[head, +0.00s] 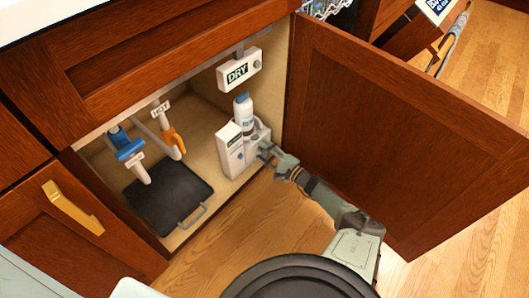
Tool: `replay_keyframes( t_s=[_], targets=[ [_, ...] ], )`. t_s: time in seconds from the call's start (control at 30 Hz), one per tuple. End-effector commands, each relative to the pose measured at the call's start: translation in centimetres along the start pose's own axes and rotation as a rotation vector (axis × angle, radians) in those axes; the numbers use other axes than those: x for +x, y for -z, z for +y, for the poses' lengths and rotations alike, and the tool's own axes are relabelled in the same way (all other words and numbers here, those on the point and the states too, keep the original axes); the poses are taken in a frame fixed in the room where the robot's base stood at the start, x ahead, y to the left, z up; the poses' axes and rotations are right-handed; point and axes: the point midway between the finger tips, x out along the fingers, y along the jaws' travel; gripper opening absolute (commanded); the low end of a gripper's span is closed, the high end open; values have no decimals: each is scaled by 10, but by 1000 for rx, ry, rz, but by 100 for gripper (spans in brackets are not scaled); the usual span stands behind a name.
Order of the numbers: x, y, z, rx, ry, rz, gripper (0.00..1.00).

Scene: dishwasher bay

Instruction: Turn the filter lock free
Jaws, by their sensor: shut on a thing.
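A white filter unit (234,155) with a dark label stands inside the open cabinet, at its right side. An upright white bottle with a blue cap (243,111) is at its back. My gripper (266,153) reaches in from the lower right and is at the right side of the filter unit. It is shut on a small part there, which I take to be the filter lock. The fingers hide the lock, and its turn position is too small to tell.
The wooden cabinet door (405,125) stands open to the right, beside my arm. A DRY box (238,70) hangs above the unit. A blue valve (128,147), an orange-handled HOT valve (174,141) and a black tray (168,197) are to the left. Open floor lies in front.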

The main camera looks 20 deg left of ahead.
Motion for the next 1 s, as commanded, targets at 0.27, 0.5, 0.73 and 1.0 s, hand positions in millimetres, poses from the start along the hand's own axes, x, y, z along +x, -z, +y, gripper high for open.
replay_keyframes(
  t_s=[0.27,0.5,0.73,1.0],
  targets=[
    [0,0,2,-275,-2,-1,21],
    [0,0,2,-379,0,0,22],
    [0,1,2,-379,-1,0,21],
    [0,1,2,-377,0,0,66]
  ],
)
